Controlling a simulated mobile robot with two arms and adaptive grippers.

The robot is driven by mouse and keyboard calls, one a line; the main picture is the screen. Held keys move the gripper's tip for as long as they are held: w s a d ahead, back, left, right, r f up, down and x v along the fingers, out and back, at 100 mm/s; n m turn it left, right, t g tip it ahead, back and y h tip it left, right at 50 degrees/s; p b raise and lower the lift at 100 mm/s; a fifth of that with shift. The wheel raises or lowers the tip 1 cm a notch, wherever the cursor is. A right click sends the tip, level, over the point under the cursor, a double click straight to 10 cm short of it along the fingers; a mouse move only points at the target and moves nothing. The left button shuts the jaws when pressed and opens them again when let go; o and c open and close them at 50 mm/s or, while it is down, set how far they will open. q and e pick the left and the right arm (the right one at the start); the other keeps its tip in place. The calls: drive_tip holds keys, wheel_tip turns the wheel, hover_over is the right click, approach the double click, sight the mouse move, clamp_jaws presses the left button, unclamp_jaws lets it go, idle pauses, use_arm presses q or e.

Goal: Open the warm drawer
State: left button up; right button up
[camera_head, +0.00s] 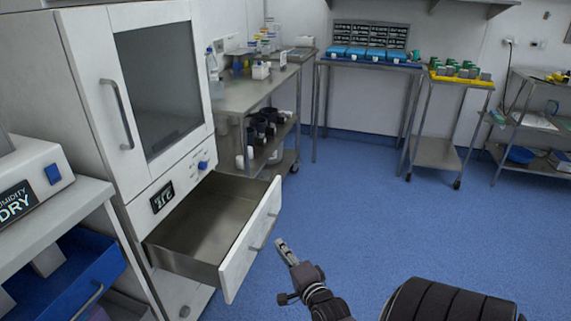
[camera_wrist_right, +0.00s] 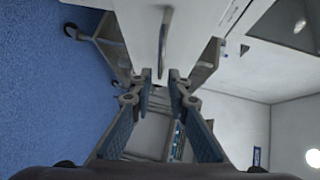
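The warm drawer (camera_head: 252,243) is pulled out from the lower part of the white cabinet, and its empty metal inside shows in the head view. Its bar handle (camera_head: 264,232) is on the front panel. My right gripper (camera_head: 281,243) is just in front of this handle, to its right in the picture, and appears apart from it. In the right wrist view the fingers (camera_wrist_right: 160,82) have a gap between their tips with nothing held. A handle (camera_wrist_right: 164,42) on a white panel shows beyond the tips. My left gripper is not in view.
The cabinet (camera_head: 92,60) has a dark-windowed door, shut, above the drawer. A blue bin (camera_head: 75,275) is at the lower left. A steel cart (camera_head: 240,97) with bottles stands behind the drawer. The blue floor to the right is clear.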

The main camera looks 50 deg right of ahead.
drive_tip(key=shift+v, duration=1.2)
